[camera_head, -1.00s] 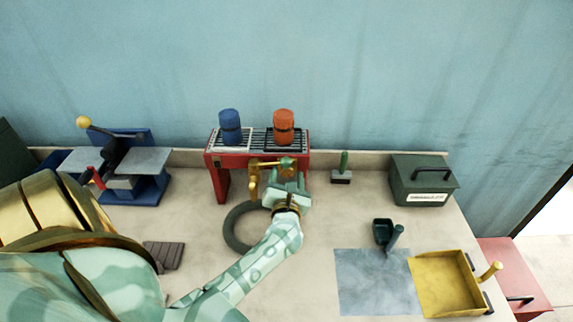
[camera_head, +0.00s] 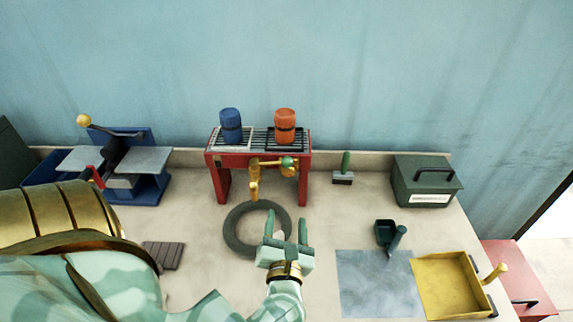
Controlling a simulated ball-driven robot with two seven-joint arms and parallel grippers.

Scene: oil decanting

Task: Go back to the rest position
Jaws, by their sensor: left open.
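My left gripper (camera_head: 286,228) is open and empty, with its two fingers pointing up the picture. It is over the right part of a dark ring (camera_head: 234,240) on the bench, and I cannot tell its height above it. The red stand (camera_head: 216,178) is beyond the gripper, apart from it. A blue canister (camera_head: 231,125) and an orange canister (camera_head: 285,126) stand upright on its grated top. A brass tap (camera_head: 256,176) with a green knob is on the stand's front. My right gripper is not in view.
A blue machine (camera_head: 150,190) stands at the left. A brush (camera_head: 343,170), a dark green box (camera_head: 424,188), a dark scoop (camera_head: 385,233), a grey sheet (camera_head: 375,285) and a yellow tray (camera_head: 447,287) are at the right. Dark blocks (camera_head: 163,255) lie left of the ring.

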